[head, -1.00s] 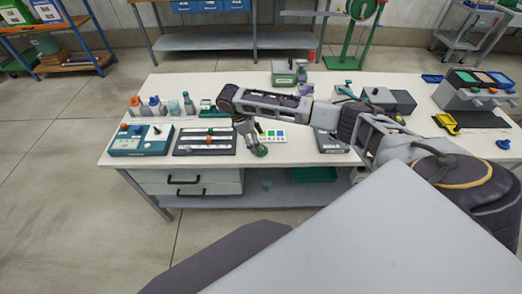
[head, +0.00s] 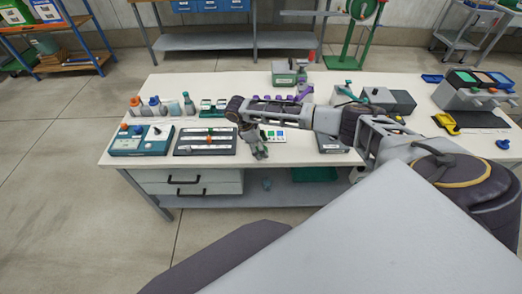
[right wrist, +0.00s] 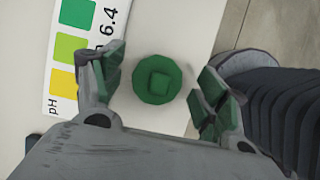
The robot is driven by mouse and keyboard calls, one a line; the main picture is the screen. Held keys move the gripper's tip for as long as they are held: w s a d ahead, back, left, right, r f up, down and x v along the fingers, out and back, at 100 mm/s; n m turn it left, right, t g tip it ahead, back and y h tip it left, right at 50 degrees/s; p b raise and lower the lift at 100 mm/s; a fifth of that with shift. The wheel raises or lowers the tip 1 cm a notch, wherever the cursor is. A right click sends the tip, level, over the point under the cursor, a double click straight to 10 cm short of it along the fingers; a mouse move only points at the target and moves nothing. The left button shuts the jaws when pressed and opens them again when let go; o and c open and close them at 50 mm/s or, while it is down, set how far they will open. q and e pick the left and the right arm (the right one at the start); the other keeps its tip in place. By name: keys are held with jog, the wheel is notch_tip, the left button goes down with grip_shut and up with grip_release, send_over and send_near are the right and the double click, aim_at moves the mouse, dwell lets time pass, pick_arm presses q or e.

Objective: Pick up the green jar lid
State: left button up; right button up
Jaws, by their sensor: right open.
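The green jar lid (right wrist: 158,80) is a round, faceted disc with a raised square knob. In the right wrist view it lies on the white bench top, near the front edge. My right gripper (right wrist: 160,88) is open above it, with one green-padded finger on each side of the lid and a gap to both. In the head view the right gripper (head: 258,153) points down at the front of the bench, and I cannot make out the lid apart from it. My left gripper is not in view.
A pH colour card (right wrist: 75,60) lies just left of the lid; it also shows in the head view (head: 274,135). A dark rail panel (head: 204,142) and a blue-green control box (head: 140,140) stand further left. Several bottles (head: 155,105) stand behind them. The bench front edge is close.

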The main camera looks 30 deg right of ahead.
jog(key=c, duration=0.8)
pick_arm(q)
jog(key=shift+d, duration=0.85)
pick_arm(e)
jog(key=shift+c, duration=0.2)
